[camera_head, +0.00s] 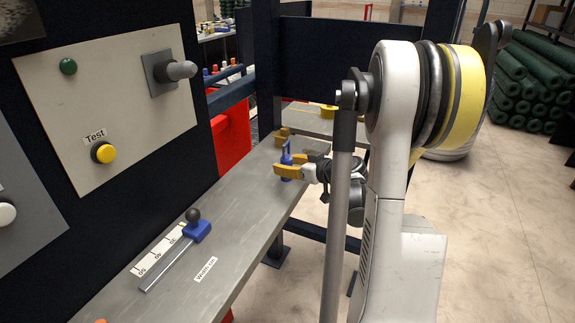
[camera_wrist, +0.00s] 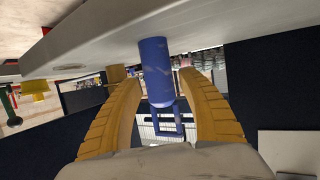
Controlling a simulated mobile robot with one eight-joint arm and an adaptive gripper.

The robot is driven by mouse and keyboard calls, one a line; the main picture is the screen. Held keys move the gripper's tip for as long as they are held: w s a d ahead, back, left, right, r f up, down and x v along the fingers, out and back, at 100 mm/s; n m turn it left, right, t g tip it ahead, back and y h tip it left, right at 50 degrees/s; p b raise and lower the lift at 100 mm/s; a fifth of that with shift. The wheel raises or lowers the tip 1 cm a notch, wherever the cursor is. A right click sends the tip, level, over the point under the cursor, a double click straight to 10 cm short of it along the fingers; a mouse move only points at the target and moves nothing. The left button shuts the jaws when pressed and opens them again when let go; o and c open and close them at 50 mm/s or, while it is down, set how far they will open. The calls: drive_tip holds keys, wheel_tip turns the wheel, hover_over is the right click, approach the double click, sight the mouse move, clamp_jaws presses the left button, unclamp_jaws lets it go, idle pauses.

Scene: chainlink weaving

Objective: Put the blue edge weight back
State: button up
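The blue edge weight (camera_head: 286,158) stands upright on the grey bench top, near its far end. In the wrist view, which is upside down, its blue cylinder (camera_wrist: 155,72) meets the bench top and a thinner looped handle shows beyond it. My gripper (camera_head: 290,166) has yellow fingers and is at the weight from the right. In the wrist view the two fingers (camera_wrist: 160,85) stand apart, one on each side of the weight. A gap shows on the right side; I cannot tell whether the left finger touches.
The grey bench (camera_head: 238,205) carries a blue slider with a black knob (camera_head: 196,226) and a brass-coloured block (camera_head: 283,133) behind the weight. A control panel (camera_head: 115,100) rises on the left. A red bin (camera_head: 231,138) stands beyond the bench. Open floor lies right.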

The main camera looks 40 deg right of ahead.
drive_tip(key=shift+r, duration=0.1)
drive_tip(key=shift+s+r+p, duration=0.15)
drive_tip(key=shift+r+p, duration=0.05)
drive_tip(key=shift+p, duration=0.1)
drive_tip(key=p+v, duration=0.3)
drive_tip(key=v, duration=0.9)
drive_tip(key=w+a+r+g+y, duration=0.1)
drive_tip(key=w+a+g+y, duration=0.2)
drive_tip(key=a, duration=1.7)
drive_tip(key=s+a+r+g+h, duration=0.2)
drive_tip(key=s+a+g+h, duration=0.1)
drive_tip(key=s+a, duration=0.8)
drive_tip(key=a, duration=0.3)
drive_tip(key=shift+s+a+g, duration=0.15)
drive_tip(key=shift+a+g, duration=0.05)
drive_tip(key=shift+g, duration=0.2)
